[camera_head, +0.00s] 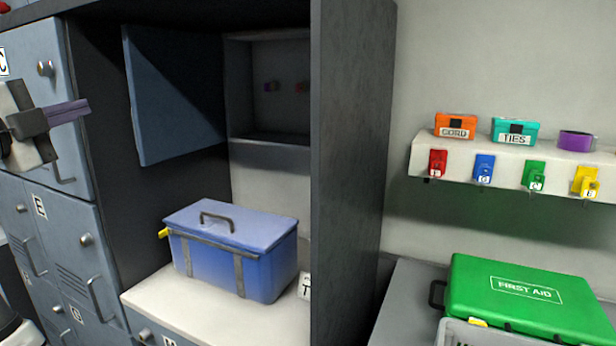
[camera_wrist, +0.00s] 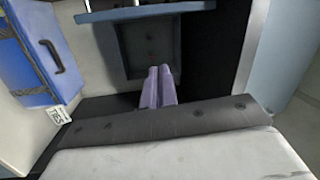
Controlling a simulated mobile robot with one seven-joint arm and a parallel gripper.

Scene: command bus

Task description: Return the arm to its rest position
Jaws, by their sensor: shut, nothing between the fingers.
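My gripper (camera_head: 84,108) is at the left edge of the head view, in front of the grey-blue lockers. Its purple fingers are together and point right. In the wrist view the fingers (camera_wrist: 159,72) lie side by side with nothing between them. They point toward an open wall compartment (camera_wrist: 150,48), apart from it. In the head view the compartment (camera_head: 270,125) has its blue door (camera_head: 165,95) swung open. Most of my arm is outside the head view.
A blue box (camera_head: 232,275) with a handle stands on a white counter (camera_head: 215,318), below the compartment. A dark partition (camera_head: 345,150) divides the scene. Right of it are a shelf (camera_head: 510,160) with coloured tags and a green first aid case (camera_head: 520,300). Lockers (camera_head: 45,225) line the left.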

